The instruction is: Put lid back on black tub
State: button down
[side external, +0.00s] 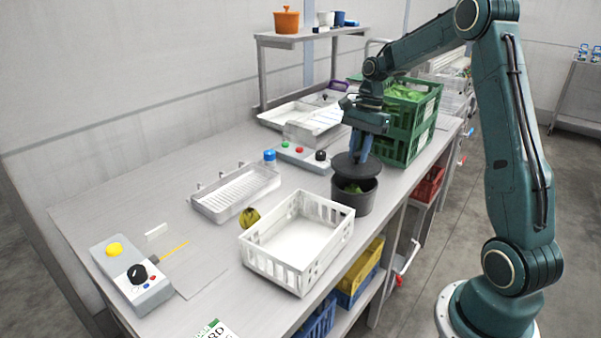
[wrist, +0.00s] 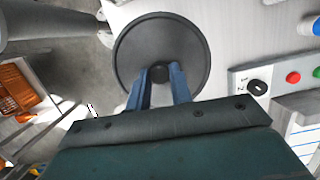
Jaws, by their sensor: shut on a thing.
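The black tub (side external: 352,200) stands on the metal counter near its front edge, with some green leaves showing inside. The round black lid (side external: 366,168) is above the tub, tilted in the side view, and the opening shows below it. Whether the lid touches the rim cannot be told. My gripper (side external: 360,152) points down and is shut on the lid's knob. In the wrist view the blue fingers (wrist: 160,84) close on the knob at the middle of the lid (wrist: 160,40). The lid hides the tub in that view.
A white slotted crate (side external: 298,240) stands left of the tub, close to it. Green crates (side external: 410,120) with leaves stand behind it. A control box (side external: 303,157) with buttons and a knob lies to the back left. A clear tray (side external: 235,190) is farther left.

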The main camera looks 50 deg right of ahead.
aim_at(358, 161)
jog(key=shift+d+x, duration=0.2)
jog(key=shift+x, duration=0.75)
jog(key=shift+d+x, duration=0.25)
jog(key=shift+x, duration=0.75)
jog(key=shift+f, duration=0.3)
dwell(0.8)
jog(key=c, duration=0.7)
grip_release()
jog(key=shift+r, duration=0.15)
jog(key=shift+a+v, duration=0.25)
jog(key=shift+v, duration=0.85)
jog(key=shift+a+v, duration=0.25)
jog(key=shift+v, duration=0.85)
jog(key=shift+a+v, duration=0.25)
jog(key=shift+v, duration=0.8)
jog(key=shift+r, duration=0.2)
